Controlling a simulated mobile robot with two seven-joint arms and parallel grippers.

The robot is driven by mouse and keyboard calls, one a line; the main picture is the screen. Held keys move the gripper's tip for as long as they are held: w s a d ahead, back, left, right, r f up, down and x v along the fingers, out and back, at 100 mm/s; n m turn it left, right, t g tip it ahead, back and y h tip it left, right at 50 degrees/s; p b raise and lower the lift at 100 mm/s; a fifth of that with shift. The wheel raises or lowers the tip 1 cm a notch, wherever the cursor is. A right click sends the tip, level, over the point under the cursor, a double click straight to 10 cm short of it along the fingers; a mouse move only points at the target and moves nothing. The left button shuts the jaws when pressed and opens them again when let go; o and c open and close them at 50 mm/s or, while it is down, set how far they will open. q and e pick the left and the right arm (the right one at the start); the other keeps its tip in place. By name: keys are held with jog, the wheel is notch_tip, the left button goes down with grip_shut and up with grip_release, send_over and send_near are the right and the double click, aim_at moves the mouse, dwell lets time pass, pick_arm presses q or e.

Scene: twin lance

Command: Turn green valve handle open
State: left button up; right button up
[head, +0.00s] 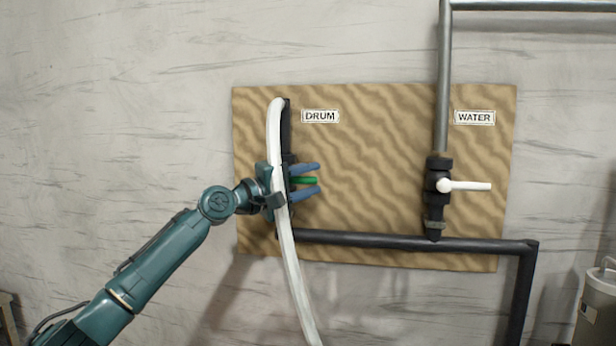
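The green valve handle (305,181) points level to the right, under the DRUM label (320,116). My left gripper (317,179) comes in from the left with one blue finger above the handle and one below. Gaps show between the fingers and the handle, so the gripper looks open around it. The drum valve's body is mostly hidden behind my gripper and a white hose. My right gripper is not in view.
The white hose (297,285) hangs across my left gripper's wrist. A white-handled valve (468,186) sits under the WATER label (474,117). A black pipe (380,240) runs along the wooden board's (375,150) lower edge. A grey container (597,310) stands at lower right.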

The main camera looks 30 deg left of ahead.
pick_arm(q)
grip_shut()
dwell(0.4)
